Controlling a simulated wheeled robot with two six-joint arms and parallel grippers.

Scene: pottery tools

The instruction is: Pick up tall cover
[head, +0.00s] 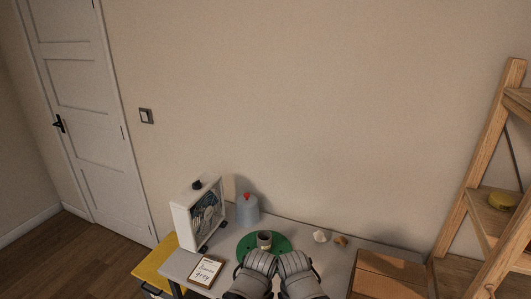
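A grey-blue tall cover (247,212) with a red knob on top stands upright at the back of the grey table (178,263), near the wall. My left gripper (260,260) and my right gripper (292,261) are side by side at the front of the table, in front of the cover and apart from it. Nothing shows in either gripper. The view is too small to tell how far their fingers are parted.
A white framed box (186,223) stands left of the cover. A small sign (206,270) lies front left. A wooden cabinet (382,275) and shelf (475,190) are at right.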

